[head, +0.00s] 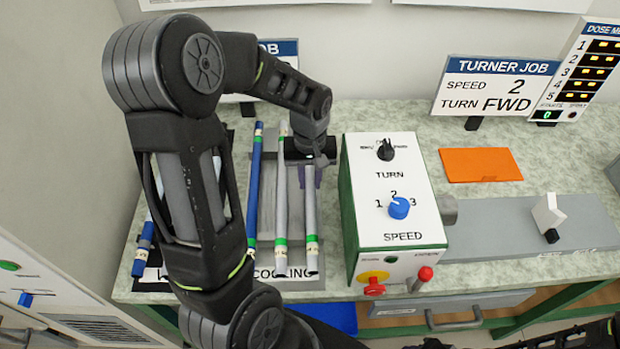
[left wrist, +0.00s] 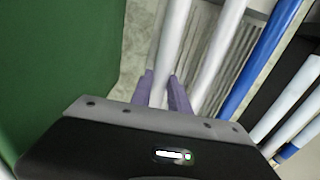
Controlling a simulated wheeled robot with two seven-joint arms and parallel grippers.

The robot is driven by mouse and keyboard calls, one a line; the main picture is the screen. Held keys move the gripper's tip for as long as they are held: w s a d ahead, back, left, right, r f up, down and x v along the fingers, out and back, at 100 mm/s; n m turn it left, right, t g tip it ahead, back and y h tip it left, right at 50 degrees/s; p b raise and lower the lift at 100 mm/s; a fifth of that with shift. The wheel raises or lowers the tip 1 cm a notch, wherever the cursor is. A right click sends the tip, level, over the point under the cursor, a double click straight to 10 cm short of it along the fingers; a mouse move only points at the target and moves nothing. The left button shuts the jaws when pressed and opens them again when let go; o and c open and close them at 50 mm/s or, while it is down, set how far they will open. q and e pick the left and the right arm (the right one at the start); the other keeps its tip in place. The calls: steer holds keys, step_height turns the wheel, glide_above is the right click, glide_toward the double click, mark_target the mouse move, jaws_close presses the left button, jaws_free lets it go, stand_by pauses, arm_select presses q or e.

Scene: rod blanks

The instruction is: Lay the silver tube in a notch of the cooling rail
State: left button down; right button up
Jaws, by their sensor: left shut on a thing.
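My left gripper (head: 308,178) reaches down at the right side of the cooling rail (head: 267,205), its purple fingers shut on a silver tube (head: 311,222) with a green band near its front end. In the left wrist view the fingers (left wrist: 160,92) close on both sides of this tube (left wrist: 173,45). The tube lies along the rail's right part; I cannot tell whether it rests in a notch. Another silver tube (head: 281,205) and a blue tube (head: 254,190) lie beside it on the rail, to its left. My right gripper does not show.
A green and white control box (head: 395,190) stands close to the right of the held tube. More tubes, including a blue one (head: 143,250), lie left of the rail, partly behind my arm. An orange plate (head: 480,165) lies farther right on the bench.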

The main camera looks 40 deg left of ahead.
mark_target(310, 181)
arm_select(q)
steer(key=shift+f, duration=0.3)
steer(key=shift+f, duration=0.2)
steer(key=c, duration=1.3)
jaws_free()
steer(key=shift+o, duration=0.2)
steer(key=shift+r, duration=0.15)
step_height(310, 181, up, 12)
steer(key=b, duration=0.1)
